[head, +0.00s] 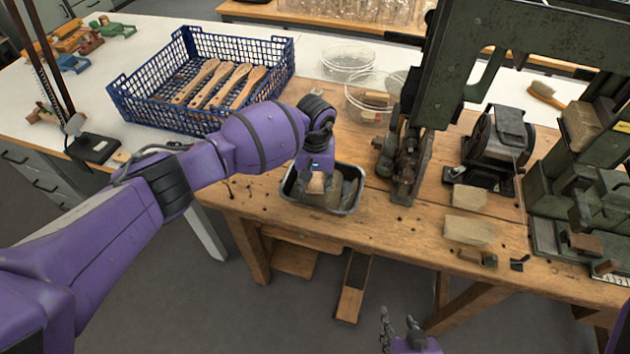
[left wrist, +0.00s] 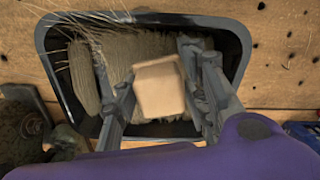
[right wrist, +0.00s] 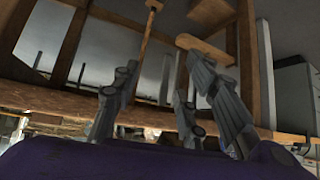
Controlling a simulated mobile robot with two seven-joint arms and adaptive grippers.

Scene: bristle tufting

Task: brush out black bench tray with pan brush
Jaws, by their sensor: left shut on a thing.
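The black bench tray (head: 350,207) sits near the front edge of the wooden bench. It also shows in the left wrist view (left wrist: 52,72), with grey-beige bristle bundles (left wrist: 83,78) inside and loose bristles over its far left rim. My left gripper (head: 315,186) reaches down into the tray, shut on a pale wooden block-like piece (left wrist: 160,87), which looks like the pan brush's handle end. The brush's bristles are not clearly told apart from the tray's contents. My right gripper (head: 402,328) is low in front of the bench, its fingers apart and empty in the right wrist view (right wrist: 150,100).
A blue crate (head: 150,112) with wooden brush bodies stands at the back left. Clear round containers (head: 348,60) stand behind the tray. A green machine (head: 440,75) rises to the right, with wooden blocks (head: 468,230) near it. A hand brush (head: 545,93) lies far right.

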